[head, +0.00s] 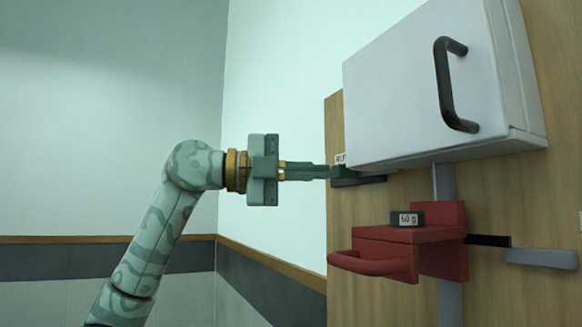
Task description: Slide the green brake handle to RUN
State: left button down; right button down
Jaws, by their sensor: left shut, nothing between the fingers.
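The green brake handle (346,172) shows as a small dark green block on a dark rail (360,181), below the lower left edge of the white box. A small label above it is only partly readable, and the word RUN is not legible. My left gripper (328,172) is shut, with its fingers pointing right. Its fingertips are at the left side of the handle; I cannot tell whether they touch it. Nothing shows between the fingers. My right gripper is not in view.
A white box (420,95) with a black handle (450,85) juts out above the rail. Below stands a red carriage (435,250) with a red bar handle (370,264) and a block marked 50 g (407,219). A wooden panel (345,225) backs these.

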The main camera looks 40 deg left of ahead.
aim_at(368, 173)
pick_arm(q)
jog(key=x, duration=0.4)
jog(key=shift+p, duration=0.4)
